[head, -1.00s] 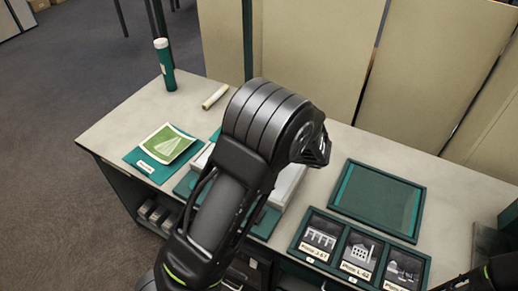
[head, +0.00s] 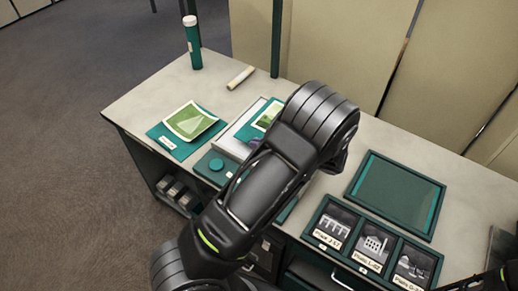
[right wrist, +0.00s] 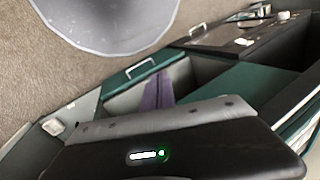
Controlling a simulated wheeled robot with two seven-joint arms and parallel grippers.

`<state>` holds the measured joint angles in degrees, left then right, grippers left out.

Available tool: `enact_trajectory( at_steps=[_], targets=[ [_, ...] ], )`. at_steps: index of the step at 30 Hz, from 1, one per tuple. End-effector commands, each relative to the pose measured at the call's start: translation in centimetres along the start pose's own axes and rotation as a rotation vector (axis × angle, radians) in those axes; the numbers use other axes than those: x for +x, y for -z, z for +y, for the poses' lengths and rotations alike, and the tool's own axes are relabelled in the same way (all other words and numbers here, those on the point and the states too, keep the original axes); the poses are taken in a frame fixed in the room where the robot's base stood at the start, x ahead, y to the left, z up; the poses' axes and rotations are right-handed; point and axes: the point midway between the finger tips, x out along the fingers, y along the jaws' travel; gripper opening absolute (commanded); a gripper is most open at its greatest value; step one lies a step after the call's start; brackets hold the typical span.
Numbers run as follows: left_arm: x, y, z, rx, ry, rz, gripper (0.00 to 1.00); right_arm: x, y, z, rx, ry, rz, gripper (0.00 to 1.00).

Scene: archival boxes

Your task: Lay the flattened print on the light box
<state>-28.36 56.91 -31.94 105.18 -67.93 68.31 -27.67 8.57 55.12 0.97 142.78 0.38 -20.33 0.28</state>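A green print (head: 191,121) with a pale triangular shape lies at the left of the table on a teal folder (head: 168,143); its edges look slightly lifted. A pale, shallow box (head: 232,136) stands right of it, with another green-and-white sheet (head: 268,113) on it. I cannot tell for sure whether this is the light box; my left arm covers its right part. My left gripper (head: 337,160) is mostly hidden behind my arm, right of the pale box; its fingers do not show. My right gripper's fingers are in neither view.
A teal tube (head: 193,45) stands at the back left, beside a pale roll (head: 240,77). A green framed panel (head: 396,194) and a tray of labelled plates (head: 370,246) fill the right.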

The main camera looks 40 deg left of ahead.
Motion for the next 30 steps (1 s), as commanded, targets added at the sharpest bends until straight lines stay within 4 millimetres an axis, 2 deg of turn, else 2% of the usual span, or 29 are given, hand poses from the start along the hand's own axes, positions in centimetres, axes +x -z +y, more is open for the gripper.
enact_trajectory(
  at_steps=[6, 18, 26, 30],
  targets=[
    [1.1, 2.5, 0.1, 0.001, -0.001, -0.001, 0.0, -0.4, -0.1, -0.1, 0.001, -0.001, -0.001, 0.0],
    [1.3, 3.1, 0.1, 0.0, 0.0, -0.001, 0.0, 0.1, 0.0, 0.0, 0.0, -0.001, 0.0, 0.0],
    [1.2, 2.9, 0.1, 0.0, 0.0, 0.0, 0.24, -0.1, 0.0, 0.0, 0.0, 0.0, 0.0, 0.0],
    [1.2, 2.9, 0.1, 0.0, 0.0, 0.0, 0.25, -0.1, 0.0, 0.0, 0.0, 0.0, 0.0, 0.0]
  ],
)
